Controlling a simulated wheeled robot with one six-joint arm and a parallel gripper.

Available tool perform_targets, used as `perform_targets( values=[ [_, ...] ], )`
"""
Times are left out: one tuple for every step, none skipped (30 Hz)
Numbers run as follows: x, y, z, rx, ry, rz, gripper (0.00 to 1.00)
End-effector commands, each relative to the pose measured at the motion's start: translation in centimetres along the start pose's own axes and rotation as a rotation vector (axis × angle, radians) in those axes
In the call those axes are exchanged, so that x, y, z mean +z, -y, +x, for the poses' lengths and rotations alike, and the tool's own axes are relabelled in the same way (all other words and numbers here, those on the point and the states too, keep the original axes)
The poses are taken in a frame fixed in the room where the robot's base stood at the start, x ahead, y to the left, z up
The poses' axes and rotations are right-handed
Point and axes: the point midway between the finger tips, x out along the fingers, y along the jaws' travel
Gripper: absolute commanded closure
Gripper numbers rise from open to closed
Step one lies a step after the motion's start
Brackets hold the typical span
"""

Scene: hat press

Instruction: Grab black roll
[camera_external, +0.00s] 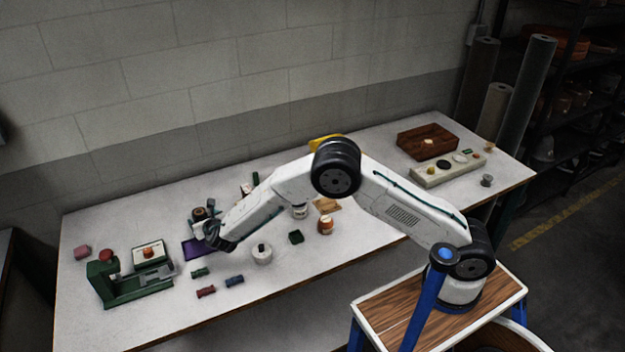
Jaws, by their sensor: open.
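My arm reaches left over the table, and my gripper (198,226) is at its far end, above a purple mat (196,248). The fingers are small and partly hidden by my wrist; the gripper is open. A dark roll-like object with a brownish top (200,213) shows right behind the gripper; I cannot tell whether it is the black roll or whether the fingers touch it. Colored rolls lie nearer the front: green (200,272), red (206,291), blue (234,281), and a pink one (82,252) at far left.
A green press (125,285) stands at the table's left end. A white round pot (262,254), a green box (296,237) and an orange jar (325,224) stand below my forearm. A brown tray (428,140) and button panel (447,168) are at right. The front middle is clear.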

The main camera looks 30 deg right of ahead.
Motion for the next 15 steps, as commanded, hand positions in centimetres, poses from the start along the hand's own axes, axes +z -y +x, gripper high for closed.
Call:
perform_targets(
  values=[
    [0.0,0.0,0.6,-0.001,0.000,0.001,0.25],
    [0.0,0.0,1.0,-0.001,0.000,0.001,0.25],
    [0.0,0.1,1.4,-0.002,0.000,0.000,0.25],
    [0.0,0.1,1.8,-0.002,0.000,0.001,0.25],
    [0.0,0.1,2.1,-0.002,0.001,0.001,0.25],
    [0.0,0.1,2.6,-0.003,0.000,0.001,0.25],
    [0.0,0.1,2.9,-0.003,0.000,0.001,0.25],
    [0.0,0.0,3.3,-0.003,0.000,0.002,0.25],
    [0.0,0.0,3.9,-0.002,0.000,0.001,0.25],
    [0.0,-0.1,4.4,-0.002,0.000,0.001,0.25],
    [-0.1,-0.1,4.9,-0.002,-0.001,0.001,0.25],
    [0.0,-0.1,5.5,-0.002,0.000,0.002,0.25],
    [0.0,-0.1,5.9,-0.003,0.000,0.002,0.25],
    [0.0,-0.1,6.3,-0.003,0.000,0.002,0.25],
    [0.0,-0.1,6.7,-0.003,0.000,0.001,0.25]
  ],
)
